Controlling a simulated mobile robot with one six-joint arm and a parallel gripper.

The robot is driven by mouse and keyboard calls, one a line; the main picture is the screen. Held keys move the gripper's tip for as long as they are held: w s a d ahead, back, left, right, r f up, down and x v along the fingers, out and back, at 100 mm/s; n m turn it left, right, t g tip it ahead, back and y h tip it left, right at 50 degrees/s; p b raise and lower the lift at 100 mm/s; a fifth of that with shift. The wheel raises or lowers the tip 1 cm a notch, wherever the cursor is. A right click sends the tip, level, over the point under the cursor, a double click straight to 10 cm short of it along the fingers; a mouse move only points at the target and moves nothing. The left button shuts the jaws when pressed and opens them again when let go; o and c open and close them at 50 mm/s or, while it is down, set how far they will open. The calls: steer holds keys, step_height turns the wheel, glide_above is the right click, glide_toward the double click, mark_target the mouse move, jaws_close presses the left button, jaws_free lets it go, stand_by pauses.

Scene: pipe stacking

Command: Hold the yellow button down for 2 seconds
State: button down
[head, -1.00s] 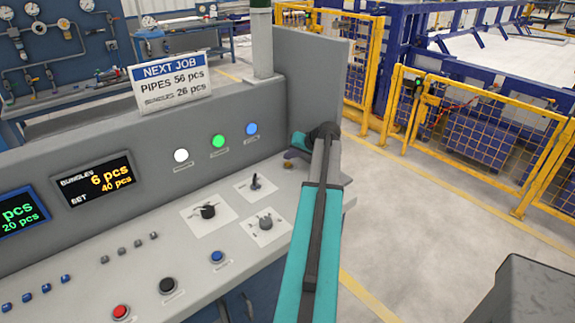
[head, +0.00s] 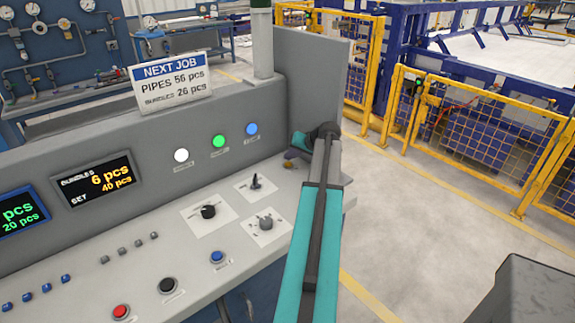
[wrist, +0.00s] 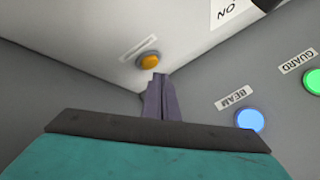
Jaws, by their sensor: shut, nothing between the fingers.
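The yellow button (wrist: 149,60) is a small round orange-yellow cap on the grey panel, with a label strip beside it. It also shows at the right end of the console top in the head view (head: 288,165). My gripper (wrist: 158,76) is shut and empty. Its purple fingertips point toward the button and appear very close to its lower right edge in the wrist view. I cannot tell whether they touch it. In the head view my gripper (head: 291,154) is partly hidden behind its teal housing, just above the button.
A blue BEAM lamp (wrist: 249,120) and a green GUARD lamp (wrist: 313,82) are on the upright panel. A selector switch (head: 255,182) and knobs (head: 208,211) sit left of my arm. A grey side wall (head: 315,85) stands behind the gripper.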

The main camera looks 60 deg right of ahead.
mark_target(290, 165)
steer(key=shift+f, duration=0.15)
steer(key=shift+f+b, duration=0.3)
steer(key=shift+b, duration=0.1)
steer(key=shift+f+b, duration=0.3)
steer(key=shift+f, duration=0.1)
stand_by(2.1)
steer(key=shift+r, duration=0.15)
stand_by(1.6)
steer(key=shift+r, duration=0.65)
steer(key=shift+r+p, duration=0.15)
steer(key=shift+p, duration=0.15)
steer(key=shift+r+p, duration=1)
steer(key=shift+r, duration=1.4)
